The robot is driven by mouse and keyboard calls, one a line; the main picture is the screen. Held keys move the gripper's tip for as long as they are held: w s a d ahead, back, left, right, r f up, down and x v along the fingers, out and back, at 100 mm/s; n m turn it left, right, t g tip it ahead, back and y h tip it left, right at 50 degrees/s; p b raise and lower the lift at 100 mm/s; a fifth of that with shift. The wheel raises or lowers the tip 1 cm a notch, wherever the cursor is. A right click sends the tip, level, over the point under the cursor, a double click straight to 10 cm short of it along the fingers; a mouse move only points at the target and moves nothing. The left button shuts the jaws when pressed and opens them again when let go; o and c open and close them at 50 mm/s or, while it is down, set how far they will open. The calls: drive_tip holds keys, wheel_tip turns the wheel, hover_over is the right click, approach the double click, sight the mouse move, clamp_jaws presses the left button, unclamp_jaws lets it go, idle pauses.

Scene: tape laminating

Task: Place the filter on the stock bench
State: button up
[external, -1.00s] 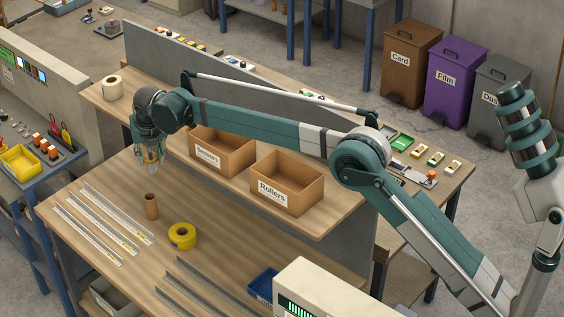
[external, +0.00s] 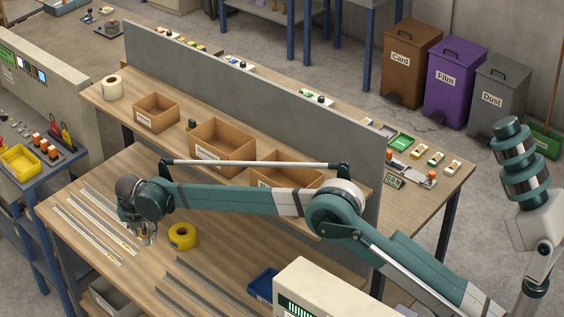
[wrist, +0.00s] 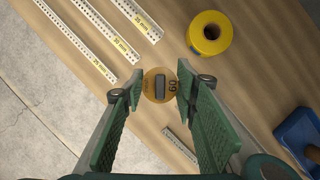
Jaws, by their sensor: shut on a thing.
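My gripper (external: 143,232) is low over the front bench, beside the yellow tape roll (external: 182,236). In the wrist view, my gripper (wrist: 159,86) is shut on a round amber-brown piece with a grey block on its face and a "60" mark, taken here as the filter (wrist: 151,94). It sits between the fingertips. In the external view my wrist mostly hides it, so I cannot tell whether it touches the wooden stock bench (external: 215,265).
Slotted rulers (external: 95,235) lie left of my gripper, and they show in the wrist view (wrist: 80,40). Grey strips (external: 205,285) and a blue bin (external: 263,283) lie to the right. Cardboard boxes (external: 156,113) stand on the raised shelf behind.

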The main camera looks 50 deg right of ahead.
sight(147, 243)
idle(0.3)
drive_tip(key=shift+f, duration=3.1)
drive_tip(key=shift+f, duration=1.9)
drive_tip(key=shift+f, duration=0.15)
drive_tip(key=o, duration=0.9)
drive_tip(key=v, duration=1.2)
drive_tip(key=shift+r, duration=0.2)
